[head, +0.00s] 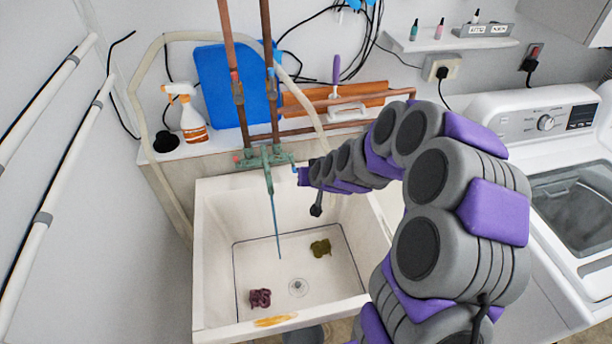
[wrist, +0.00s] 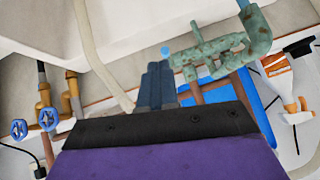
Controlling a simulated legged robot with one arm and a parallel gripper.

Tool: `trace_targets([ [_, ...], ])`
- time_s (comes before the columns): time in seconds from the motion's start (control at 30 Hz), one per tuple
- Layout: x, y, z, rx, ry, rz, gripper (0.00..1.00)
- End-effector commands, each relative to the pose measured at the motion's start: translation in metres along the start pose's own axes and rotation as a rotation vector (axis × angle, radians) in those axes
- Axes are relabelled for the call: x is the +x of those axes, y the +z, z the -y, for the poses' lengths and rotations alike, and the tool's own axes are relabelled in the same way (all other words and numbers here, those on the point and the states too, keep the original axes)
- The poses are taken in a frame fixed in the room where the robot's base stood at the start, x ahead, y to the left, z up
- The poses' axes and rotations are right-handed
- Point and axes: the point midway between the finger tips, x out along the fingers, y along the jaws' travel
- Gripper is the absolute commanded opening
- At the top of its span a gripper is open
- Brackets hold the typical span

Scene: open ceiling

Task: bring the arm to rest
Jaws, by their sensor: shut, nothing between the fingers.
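My arm (head: 430,190) reaches from the lower right across to the utility sink. My gripper (head: 297,170) is at the arm's far end, just right of the green faucet (head: 265,160) and above the sink's back rim. In the wrist view my gripper (wrist: 159,72) shows its dark fingers pressed together with nothing between them. The faucet (wrist: 215,52) is close to the fingertips there; I cannot tell whether they touch. A thin blue stream (head: 276,225) runs from the faucet down into the sink.
The white sink (head: 210,290) holds a purple cloth (head: 260,298) and an olive cloth (head: 320,248). Copper pipes (head: 234,75) rise behind the faucet. A spray bottle (head: 190,115) stands at the back left. A washing machine (head: 545,120) is on the right.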

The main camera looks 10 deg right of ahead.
Motion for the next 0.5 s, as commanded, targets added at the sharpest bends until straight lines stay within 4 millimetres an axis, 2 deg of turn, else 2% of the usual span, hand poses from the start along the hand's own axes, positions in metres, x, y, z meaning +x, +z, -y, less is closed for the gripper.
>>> trace_targets([
  [0.33,-0.014,0.001,0.008,-0.009,-0.008,0.017,0.0],
  [0.43,-0.034,0.007,0.021,-0.028,-0.031,0.066,0.0],
  [0.5,-0.055,0.016,0.032,-0.045,-0.049,0.119,0.0],
])
